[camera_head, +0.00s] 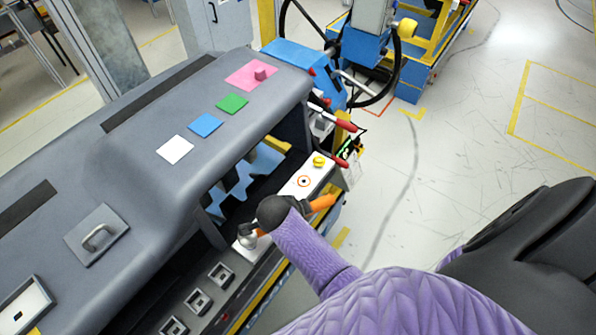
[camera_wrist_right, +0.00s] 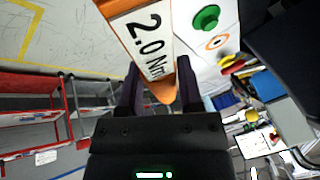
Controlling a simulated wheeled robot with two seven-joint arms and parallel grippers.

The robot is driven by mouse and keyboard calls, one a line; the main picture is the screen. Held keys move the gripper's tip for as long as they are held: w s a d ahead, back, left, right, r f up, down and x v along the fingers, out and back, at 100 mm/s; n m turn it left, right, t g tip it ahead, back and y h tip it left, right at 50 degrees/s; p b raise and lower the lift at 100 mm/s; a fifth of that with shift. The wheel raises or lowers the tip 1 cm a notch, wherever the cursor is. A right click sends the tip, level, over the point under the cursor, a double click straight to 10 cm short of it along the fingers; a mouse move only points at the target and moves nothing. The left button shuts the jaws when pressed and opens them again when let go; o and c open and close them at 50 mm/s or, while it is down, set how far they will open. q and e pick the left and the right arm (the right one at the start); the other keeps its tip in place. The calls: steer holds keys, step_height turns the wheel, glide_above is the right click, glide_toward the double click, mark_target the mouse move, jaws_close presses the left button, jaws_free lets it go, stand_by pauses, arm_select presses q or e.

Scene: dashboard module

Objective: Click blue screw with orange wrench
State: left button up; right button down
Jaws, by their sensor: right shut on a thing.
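My right gripper (camera_head: 278,212) is shut on the orange wrench (camera_head: 322,202), above the white panel on the module's right side. In the right wrist view the orange wrench (camera_wrist_right: 164,88) lies between the two dark fingers of the gripper (camera_wrist_right: 160,98), with a white label reading "2.0 Nm". In the head view the hand hides the wrench's middle. A grey metal part (camera_head: 247,238) shows just left of the hand; I cannot tell whether it belongs to the wrench. I cannot make out a blue screw in either view. My left gripper is not in view.
The white panel (camera_head: 296,188) carries a yellow button (camera_head: 319,161) and an orange ring (camera_head: 304,181). The right wrist view shows a green button (camera_wrist_right: 206,18). White, blue, green and pink squares lie on the grey dashboard (camera_head: 130,150). Open floor (camera_head: 450,130) lies to the right.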

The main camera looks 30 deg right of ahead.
steer(key=shift+s+a+m+g, duration=0.1)
steer(key=shift+s+m+g, duration=0.2)
steer(key=shift+s+m, duration=0.45)
stand_by(1.2)
steer(key=shift+w, duration=0.15)
